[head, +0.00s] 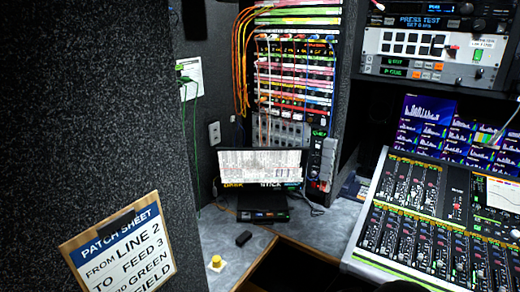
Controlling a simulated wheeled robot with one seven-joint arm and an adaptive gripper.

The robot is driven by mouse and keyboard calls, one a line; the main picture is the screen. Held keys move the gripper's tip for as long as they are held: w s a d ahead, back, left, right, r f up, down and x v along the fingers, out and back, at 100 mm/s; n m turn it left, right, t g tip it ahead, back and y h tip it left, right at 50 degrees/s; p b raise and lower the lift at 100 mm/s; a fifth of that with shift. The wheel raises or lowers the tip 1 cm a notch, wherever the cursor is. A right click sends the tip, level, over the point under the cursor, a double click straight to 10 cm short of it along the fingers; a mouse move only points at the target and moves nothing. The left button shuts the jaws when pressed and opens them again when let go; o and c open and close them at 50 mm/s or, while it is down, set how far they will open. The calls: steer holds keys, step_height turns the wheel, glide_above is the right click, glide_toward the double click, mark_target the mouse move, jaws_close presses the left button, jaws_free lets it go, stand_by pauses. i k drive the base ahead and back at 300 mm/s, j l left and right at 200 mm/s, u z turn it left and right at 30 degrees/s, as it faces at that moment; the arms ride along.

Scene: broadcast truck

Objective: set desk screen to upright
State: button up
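The desk screen (260,165) is a small wide monitor with a dark frame and a bright, mostly white picture. It stands on the grey desk (222,238) in the corner, in front of the patch rack. A dark base or box (262,215) shows below it. The screen's face is toward me; I cannot tell its exact tilt from this one view. My gripper is not in view, and nothing is seen touching the screen.
A dark speckled wall (85,110) with a patch sheet (118,250) fills the left. A yellow knob (216,262) and small black box (243,238) lie on the desk before the screen. Orange cables (240,60) hang by the patch rack (295,75). A mixing console (430,225) stands right.

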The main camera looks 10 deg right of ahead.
mark_target(250, 168)
steer(key=i+l, duration=0.15)
steer(key=i, duration=0.65)
steer(key=i+l+u, duration=0.1)
steer(key=i, duration=0.65)
